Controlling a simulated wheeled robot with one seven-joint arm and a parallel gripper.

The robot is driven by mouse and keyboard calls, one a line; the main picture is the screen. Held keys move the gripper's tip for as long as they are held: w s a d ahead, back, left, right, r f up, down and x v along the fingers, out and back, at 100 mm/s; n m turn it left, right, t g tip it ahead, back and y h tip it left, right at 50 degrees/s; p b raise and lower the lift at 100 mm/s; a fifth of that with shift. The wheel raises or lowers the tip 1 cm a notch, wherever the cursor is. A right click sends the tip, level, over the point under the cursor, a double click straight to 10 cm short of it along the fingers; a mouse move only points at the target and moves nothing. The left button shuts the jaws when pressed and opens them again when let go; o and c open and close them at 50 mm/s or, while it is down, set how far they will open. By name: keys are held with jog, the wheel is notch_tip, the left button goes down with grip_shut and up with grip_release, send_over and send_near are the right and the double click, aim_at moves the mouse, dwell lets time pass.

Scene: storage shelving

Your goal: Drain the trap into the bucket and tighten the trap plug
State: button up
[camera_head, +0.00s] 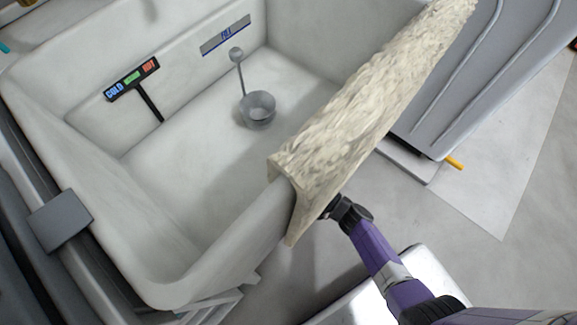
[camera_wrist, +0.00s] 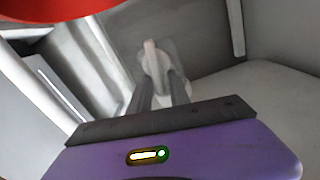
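The wash basin (camera_head: 190,165) fills the left and middle of the head view. My purple arm reaches down beside it, and my gripper is hidden there below the rim. In the wrist view my gripper (camera_wrist: 163,82) has two dark fingers with a gap between them. A pale, whitish fitting (camera_wrist: 152,60), possibly the trap plug, lies at the fingertips. I cannot tell whether the fingers grip it or only stand around it. A red rounded thing (camera_wrist: 60,8), possibly the bucket, shows partly at the top left of the wrist view.
A rough cream-coloured slab (camera_head: 365,105) lies over the basin's right rim, above my arm. A grey strainer cup (camera_head: 258,109) is inside the basin. A grey panelled unit (camera_head: 475,80) stands at the right. Pale bars (camera_wrist: 236,28) and walls surround my gripper. Some floor is clear at the right.

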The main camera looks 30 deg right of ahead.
grip_shut()
